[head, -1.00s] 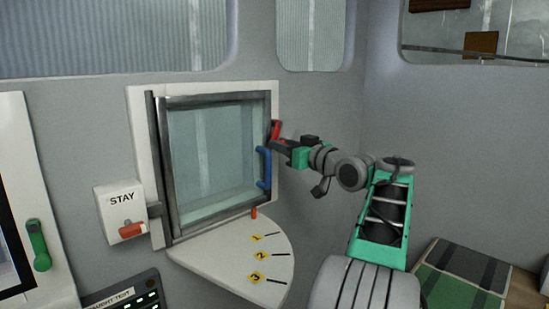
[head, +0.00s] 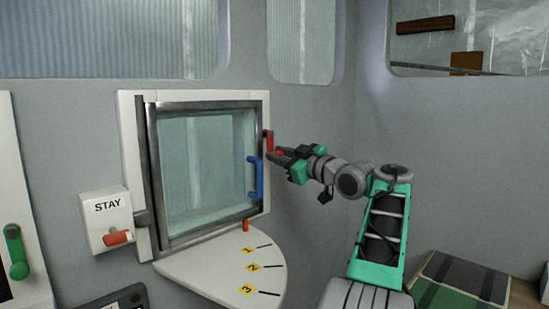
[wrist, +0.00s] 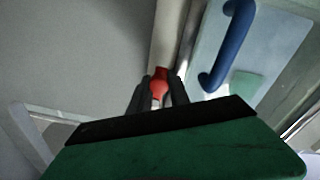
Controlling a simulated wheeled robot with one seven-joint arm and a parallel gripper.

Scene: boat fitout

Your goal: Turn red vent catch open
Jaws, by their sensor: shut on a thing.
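The red vent catch (head: 269,141) sits on the right side of the window's pale surround in the head view, beside the dark metal frame. My gripper (head: 276,154) is at its lower end, coming from the right. In the wrist view the red catch (wrist: 160,84) stands between the two dark fingertips of my gripper (wrist: 159,92), which are shut on it. The fingers partly hide the catch, so its exact angle is hard to read. The vent window (head: 205,160) is a glass pane in a dark frame and looks closed against its surround.
A blue handle (head: 255,177) is close by on the window's right edge; it also shows in the wrist view (wrist: 229,45). Below is a white quadrant shelf (head: 215,268) with numbered marks and a red peg (head: 246,225). A STAY box (head: 107,217) is at left.

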